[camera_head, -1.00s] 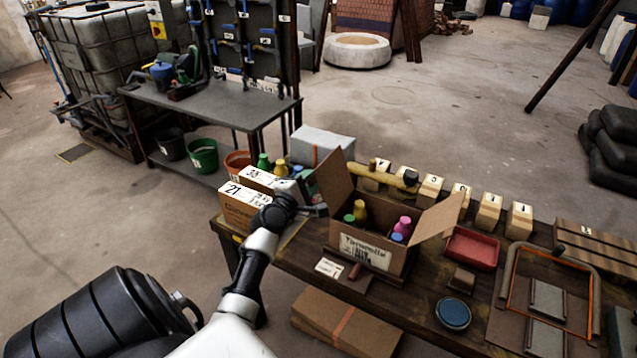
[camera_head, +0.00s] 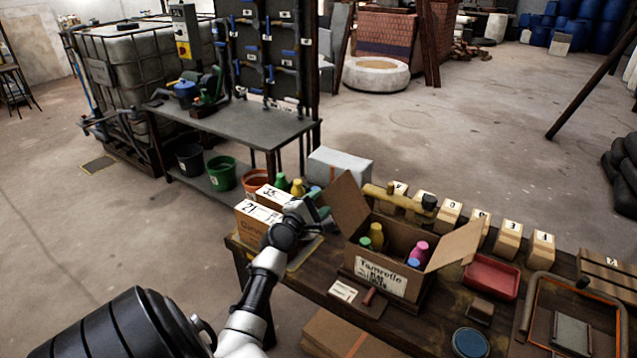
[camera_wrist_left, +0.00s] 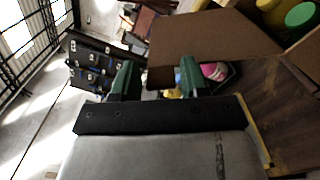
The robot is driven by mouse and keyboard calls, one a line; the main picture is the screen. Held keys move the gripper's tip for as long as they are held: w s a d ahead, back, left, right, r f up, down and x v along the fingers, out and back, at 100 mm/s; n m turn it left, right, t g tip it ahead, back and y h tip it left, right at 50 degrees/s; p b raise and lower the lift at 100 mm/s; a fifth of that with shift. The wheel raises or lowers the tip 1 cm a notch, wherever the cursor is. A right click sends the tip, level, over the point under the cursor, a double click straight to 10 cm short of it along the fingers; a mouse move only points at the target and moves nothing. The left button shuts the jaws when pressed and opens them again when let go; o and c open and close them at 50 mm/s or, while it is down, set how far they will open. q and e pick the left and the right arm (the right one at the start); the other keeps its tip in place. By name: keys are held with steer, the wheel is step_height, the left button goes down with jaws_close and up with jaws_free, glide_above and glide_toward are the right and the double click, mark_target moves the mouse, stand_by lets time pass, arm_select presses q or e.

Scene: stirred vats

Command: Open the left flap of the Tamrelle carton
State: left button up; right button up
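The Tamrelle carton (camera_head: 381,278) stands on the dark bench with its top open and colored bottles inside. Its left flap (camera_head: 348,207) stands up and leans outward to the left. Its right flap (camera_head: 455,244) slants out to the right. My left gripper (camera_head: 322,214) is just left of the left flap, partly hidden behind my own wrist. In the left wrist view its two green fingers (camera_wrist_left: 158,76) are apart with nothing clearly between them. The left flap (camera_wrist_left: 215,35) spans the top of that view, close to the right finger; whether they touch I cannot tell. My right gripper is not in view.
Small cartons (camera_head: 257,222) stand left of my gripper, with a grey box (camera_head: 340,166) behind. A yellow cylinder (camera_head: 400,197) lies behind the carton, beside numbered wooden blocks (camera_head: 509,240). A red tray (camera_head: 491,277) is to the right. A card (camera_head: 344,291) lies in front.

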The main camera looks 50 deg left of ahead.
arm_select(q)
steer(key=shift+o, duration=0.9)
steer(key=b+v, duration=0.1)
steer(key=v, duration=0.9)
steer(key=shift+s, duration=0.4)
